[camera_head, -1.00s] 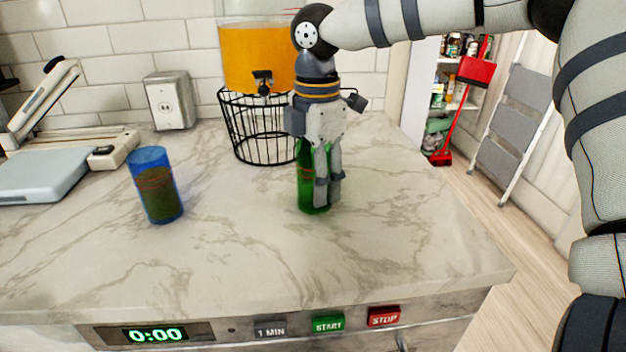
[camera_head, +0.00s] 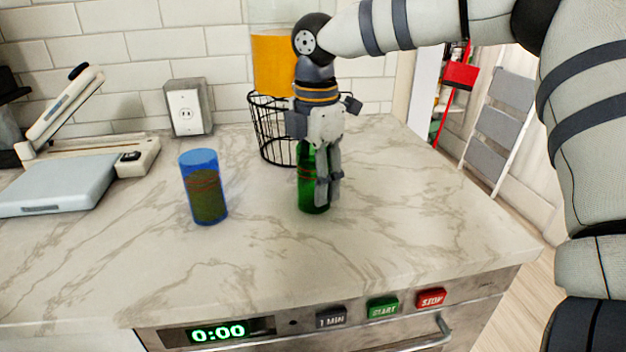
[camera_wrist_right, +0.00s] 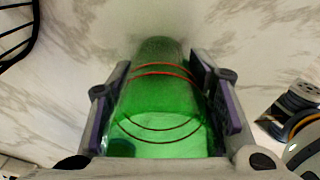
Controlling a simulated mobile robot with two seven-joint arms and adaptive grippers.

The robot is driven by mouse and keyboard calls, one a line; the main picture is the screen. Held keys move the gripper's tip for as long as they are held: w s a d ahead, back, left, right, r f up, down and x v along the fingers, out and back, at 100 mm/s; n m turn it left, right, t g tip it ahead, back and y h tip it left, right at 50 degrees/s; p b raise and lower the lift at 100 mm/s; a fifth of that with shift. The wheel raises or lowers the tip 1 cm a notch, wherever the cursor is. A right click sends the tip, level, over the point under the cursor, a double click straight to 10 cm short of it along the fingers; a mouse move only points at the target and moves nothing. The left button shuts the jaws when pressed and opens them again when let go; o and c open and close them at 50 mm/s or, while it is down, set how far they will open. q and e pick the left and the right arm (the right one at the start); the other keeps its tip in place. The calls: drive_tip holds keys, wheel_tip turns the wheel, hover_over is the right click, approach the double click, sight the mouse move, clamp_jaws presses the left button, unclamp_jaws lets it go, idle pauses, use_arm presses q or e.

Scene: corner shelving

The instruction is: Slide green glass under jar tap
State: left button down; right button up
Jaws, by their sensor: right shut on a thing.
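The green glass (camera_head: 311,187) stands upright on the marble counter, with red rings around it. My right gripper (camera_head: 327,190) is shut on it from above and covers its right side and top in the head view. In the right wrist view the green glass (camera_wrist_right: 158,105) sits between both finger pads. The jar (camera_head: 283,66) of orange liquid stands behind, on a black wire stand (camera_head: 273,135). Its tap is hidden behind my right arm. My left gripper is not in view.
A blue glass (camera_head: 204,190) with dark contents stands left of the green one. The counter's front edge has a 0:00 display (camera_head: 217,332) and buttons. Counter between the glasses is clear.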

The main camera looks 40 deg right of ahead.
idle(0.3)
drive_tip(key=o, duration=1.4)
wheel_tip(320, 180, up, 8)
drive_tip(key=shift+f, duration=0.25)
